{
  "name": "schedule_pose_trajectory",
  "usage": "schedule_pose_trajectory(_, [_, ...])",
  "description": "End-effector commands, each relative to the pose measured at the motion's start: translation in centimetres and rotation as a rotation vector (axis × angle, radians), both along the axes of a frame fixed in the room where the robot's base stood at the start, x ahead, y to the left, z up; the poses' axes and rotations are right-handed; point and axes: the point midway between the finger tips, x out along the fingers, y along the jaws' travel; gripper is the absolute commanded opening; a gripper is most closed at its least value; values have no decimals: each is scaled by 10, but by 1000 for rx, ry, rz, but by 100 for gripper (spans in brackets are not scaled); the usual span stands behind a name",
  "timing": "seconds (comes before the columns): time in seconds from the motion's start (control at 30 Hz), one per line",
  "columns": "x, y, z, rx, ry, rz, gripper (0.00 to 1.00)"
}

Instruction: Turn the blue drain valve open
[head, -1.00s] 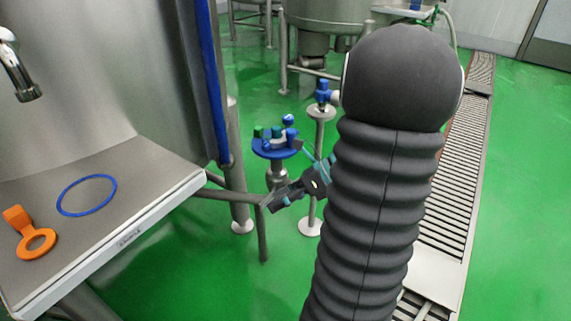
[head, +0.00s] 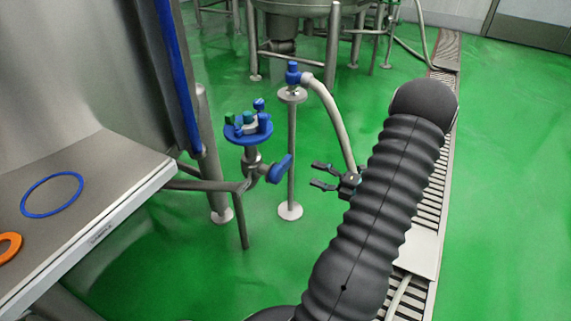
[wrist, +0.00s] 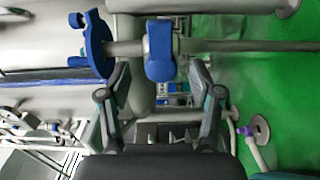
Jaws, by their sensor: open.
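The blue drain valve handle (head: 279,169) sticks out to the right from a grey pipe under the round blue plate (head: 248,133) in the head view. My gripper (head: 318,175) is open, a little to the right of the handle and apart from it. In the wrist view the blue handle (wrist: 159,52) lies ahead, between and beyond the fingertips of my open gripper (wrist: 160,80). The blue plate (wrist: 97,45) is to its left there. Nothing is between the fingers.
A thin stand (head: 291,150) with a blue fitting (head: 293,73) and a grey hose (head: 335,120) rises close behind my gripper. A steel table (head: 110,200) with a blue ring (head: 52,194) and an orange part (head: 9,246) is at left. A drain grating (head: 440,130) runs along the right.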

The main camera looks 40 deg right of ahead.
Motion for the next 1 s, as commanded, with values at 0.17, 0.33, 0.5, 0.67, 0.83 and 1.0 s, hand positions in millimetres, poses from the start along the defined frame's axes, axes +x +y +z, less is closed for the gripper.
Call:
schedule_pose_trajectory(0.17, [32,15,0,-1,1,6,65])
schedule_pose_trajectory(0.33, [61,27,0,-2,0,6,65])
schedule_pose_trajectory(0.5, [85,36,0,-3,0,4,65])
schedule_pose_trajectory(0.67, [98,41,0,-3,0,3,65])
schedule_pose_trajectory(0.83, [102,43,0,-3,0,2,65])
schedule_pose_trajectory(1.0, [102,43,0,-3,0,2,65])
